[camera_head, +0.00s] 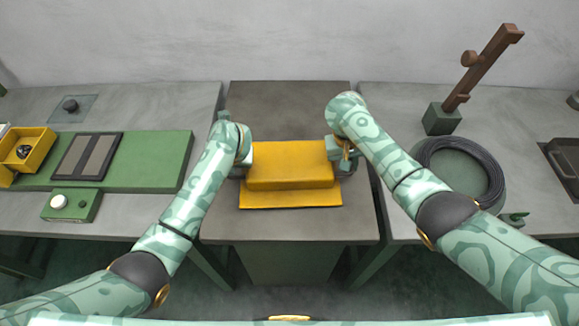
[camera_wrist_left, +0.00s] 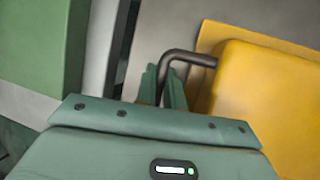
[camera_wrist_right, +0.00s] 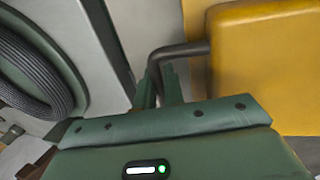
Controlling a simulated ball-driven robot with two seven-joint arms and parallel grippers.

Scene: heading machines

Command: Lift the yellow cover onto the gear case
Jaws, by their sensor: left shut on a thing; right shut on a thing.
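The yellow cover (camera_head: 290,163), a raised block with a wider flange, is over the middle of the central table. My left gripper (camera_head: 240,163) is at its left side; in the left wrist view the fingers (camera_wrist_left: 165,86) are shut on a dark bent handle (camera_wrist_left: 190,55) of the cover. My right gripper (camera_head: 343,153) is at its right side; in the right wrist view the fingers (camera_wrist_right: 160,85) are shut on the other dark handle (camera_wrist_right: 182,50). I cannot make out the gear case, nor tell whether the cover rests on the table.
The central table (camera_head: 290,105) is bare behind the cover. The left table holds a green board (camera_head: 160,160), a yellow bin (camera_head: 38,142) and a green box with a white knob (camera_head: 72,205). The right table holds a black coil (camera_head: 490,175) and a brown lever (camera_head: 485,65) on a green base.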

